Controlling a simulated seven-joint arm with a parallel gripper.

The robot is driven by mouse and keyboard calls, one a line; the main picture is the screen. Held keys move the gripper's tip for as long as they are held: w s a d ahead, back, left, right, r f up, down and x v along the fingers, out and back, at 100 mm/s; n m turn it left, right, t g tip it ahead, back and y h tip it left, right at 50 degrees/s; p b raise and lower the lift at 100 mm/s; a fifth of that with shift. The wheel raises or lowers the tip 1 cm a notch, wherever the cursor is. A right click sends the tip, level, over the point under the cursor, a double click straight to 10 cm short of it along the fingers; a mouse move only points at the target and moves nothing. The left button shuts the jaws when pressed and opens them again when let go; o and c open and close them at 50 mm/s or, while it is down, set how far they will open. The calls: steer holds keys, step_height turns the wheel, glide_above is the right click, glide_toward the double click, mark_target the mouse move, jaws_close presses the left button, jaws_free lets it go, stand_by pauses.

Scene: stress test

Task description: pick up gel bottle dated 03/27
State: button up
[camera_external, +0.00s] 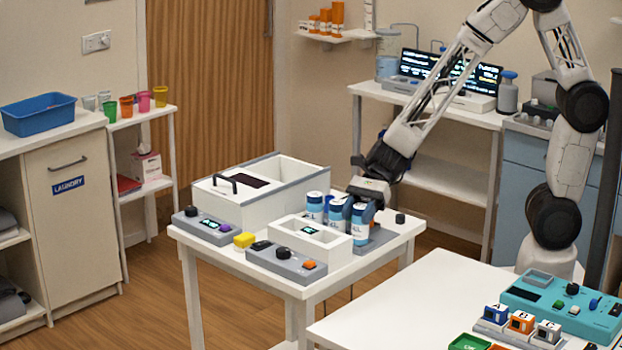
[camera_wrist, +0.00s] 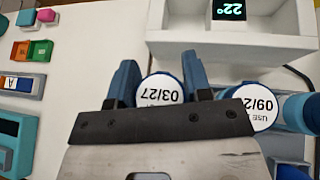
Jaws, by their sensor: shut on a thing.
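The gel bottle dated 03/27 (camera_wrist: 160,90) shows its white round cap, with the date upside down, between my two blue fingers in the wrist view. My gripper (camera_wrist: 159,72) is shut on this bottle. In the external view my gripper (camera_external: 366,192) is low over a group of blue-and-white bottles; the front right bottle (camera_external: 360,224) seems to be the held one. A neighbouring bottle, its date reading 09/2 and then cut off (camera_wrist: 254,106), stands close on the right in the wrist view. Whether the held bottle is lifted I cannot tell.
A white box with a 22° display (camera_wrist: 228,10) is just beside the bottles. Another blue bottle (camera_external: 315,207) stands at the left of the group. A grey control box (camera_external: 286,264) and a large white lidded bin (camera_external: 258,190) share the small table. A second white table (camera_external: 400,300) is nearer.

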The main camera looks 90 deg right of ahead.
steer(key=shift+s+r, duration=0.25)
steer(key=shift+r, duration=0.4)
steer(key=shift+s+r, duration=0.2)
steer(key=shift+r, duration=0.4)
steer(key=s+d+r, duration=0.1)
steer(key=s, duration=1.4)
steer(key=shift+d+r, duration=0.2)
steer(key=shift+d, duration=0.2)
